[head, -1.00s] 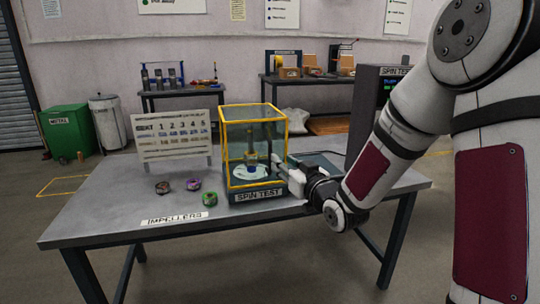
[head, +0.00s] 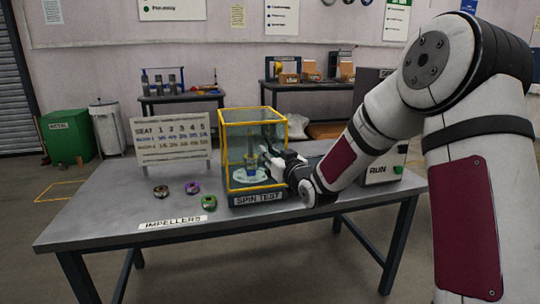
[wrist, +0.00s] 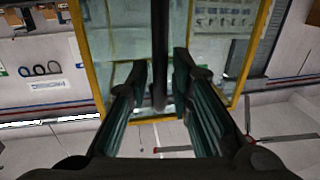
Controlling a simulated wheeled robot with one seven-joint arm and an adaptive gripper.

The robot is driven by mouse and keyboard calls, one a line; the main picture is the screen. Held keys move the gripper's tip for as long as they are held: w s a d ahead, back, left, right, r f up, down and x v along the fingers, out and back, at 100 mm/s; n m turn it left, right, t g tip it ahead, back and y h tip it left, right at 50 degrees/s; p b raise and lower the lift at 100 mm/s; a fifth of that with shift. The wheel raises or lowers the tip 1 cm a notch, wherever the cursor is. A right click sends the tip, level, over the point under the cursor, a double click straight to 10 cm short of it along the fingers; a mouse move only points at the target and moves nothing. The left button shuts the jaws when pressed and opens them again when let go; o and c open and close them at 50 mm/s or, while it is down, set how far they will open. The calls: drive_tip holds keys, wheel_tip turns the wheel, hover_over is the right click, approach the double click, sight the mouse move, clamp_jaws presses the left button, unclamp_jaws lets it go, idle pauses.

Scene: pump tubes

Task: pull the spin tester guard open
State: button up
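The spin tester guard (head: 284,130) is a clear box with a yellow frame, standing closed over the tester base (head: 257,198) labelled SPIN TEST. Inside it a pale round plate and an upright part show through the panels. My gripper (head: 266,156) is at the guard's right side. In the wrist view my gripper (wrist: 160,75) has its two fingers apart. A dark upright bar (wrist: 160,45), which looks like the guard's handle, lies between the fingertips with gaps visible on both sides. The guard's yellow frame (wrist: 90,60) shows behind. Contact cannot be told.
Several impellers, such as the green one (head: 209,202), lie on the table (head: 110,215) left of the tester. A seat chart board (head: 171,138) stands behind them. A dark cabinet with a RUN panel (head: 385,168) stands right, behind my arm. The table's front left is clear.

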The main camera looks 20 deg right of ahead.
clamp_jaws()
drive_tip(key=d+p, duration=0.4)
drive_tip(key=d, duration=1.9)
drive_tip(key=o, duration=0.5)
unclamp_jaws()
drive_tip(key=shift+a, duration=0.1)
drive_tip(key=shift+s, duration=0.1)
drive_tip(key=s+d, duration=0.2)
drive_tip(key=s, duration=0.9)
drive_tip(key=shift+s+d, duration=0.2)
drive_tip(key=shift+s, duration=0.15)
